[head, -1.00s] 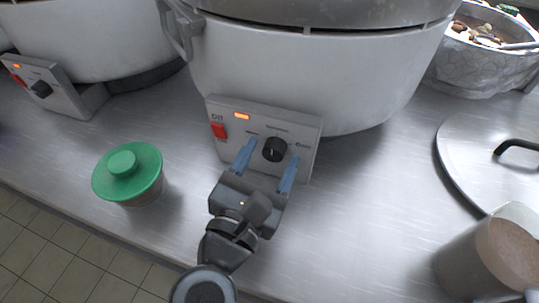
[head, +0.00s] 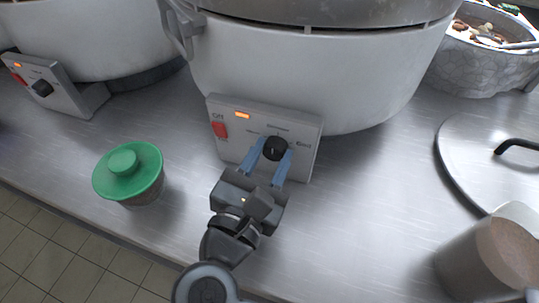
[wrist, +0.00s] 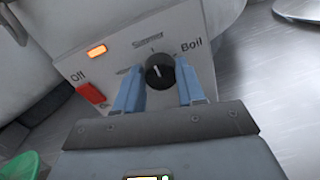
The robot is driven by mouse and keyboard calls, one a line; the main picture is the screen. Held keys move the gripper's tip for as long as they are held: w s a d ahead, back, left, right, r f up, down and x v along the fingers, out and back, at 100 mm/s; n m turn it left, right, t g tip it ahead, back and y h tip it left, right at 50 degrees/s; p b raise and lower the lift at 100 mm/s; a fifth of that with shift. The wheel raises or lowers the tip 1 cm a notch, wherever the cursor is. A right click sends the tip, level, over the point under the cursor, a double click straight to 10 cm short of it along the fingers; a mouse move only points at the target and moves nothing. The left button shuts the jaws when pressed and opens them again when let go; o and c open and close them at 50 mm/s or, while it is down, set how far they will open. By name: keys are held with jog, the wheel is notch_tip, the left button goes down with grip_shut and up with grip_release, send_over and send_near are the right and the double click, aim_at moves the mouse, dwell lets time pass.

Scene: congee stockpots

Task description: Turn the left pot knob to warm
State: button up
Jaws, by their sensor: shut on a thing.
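The pot in the middle (head: 310,75) has a grey control box (head: 225,155) with a black round knob (head: 275,146). In the wrist view the knob (wrist: 160,72) has a white pointer line pointing roughly up, toward the Simmer label. Boil is at its right; the label at its left is partly hidden by a finger. My gripper (head: 275,156) is shut on this knob, with one blue finger on each side. Another white pot (head: 90,40) stands at the far left, with its own black knob (head: 42,88); my gripper is away from it.
A red switch (head: 219,130) and a lit orange lamp (head: 243,115) are on the same box. A green-lidded jar (head: 128,172) stands left of my arm. A pot lid (head: 490,165), a cup (head: 490,255) and a pan of food (head: 480,65) are at the right.

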jog(key=shift+r+n+p, duration=0.1)
jog(key=shift+n+p, duration=0.3)
jog(key=shift+p, duration=0.05)
jog(key=shift+r+n+p, duration=0.1)
jog(key=shift+n+p, duration=0.4)
jog(key=shift+p, duration=0.15)
jog(key=n+p, duration=0.4)
jog(key=n, duration=0.1)
jog(key=shift+p, duration=0.4)
jog(key=n+p, duration=0.3)
jog(key=n, duration=0.1)
jog(key=shift+a+n+t, duration=0.1)
jog(key=shift+n+t, duration=0.2)
jog(key=shift+n, duration=0.1)
jog(key=shift+f+n+p, duration=0.25)
jog(key=shift+n+p, duration=0.65)
jog(key=shift+n, duration=0.4)
jog(key=shift+f, duration=0.1)
jog(key=o, duration=1)
jog(key=shift+o, duration=0.2)
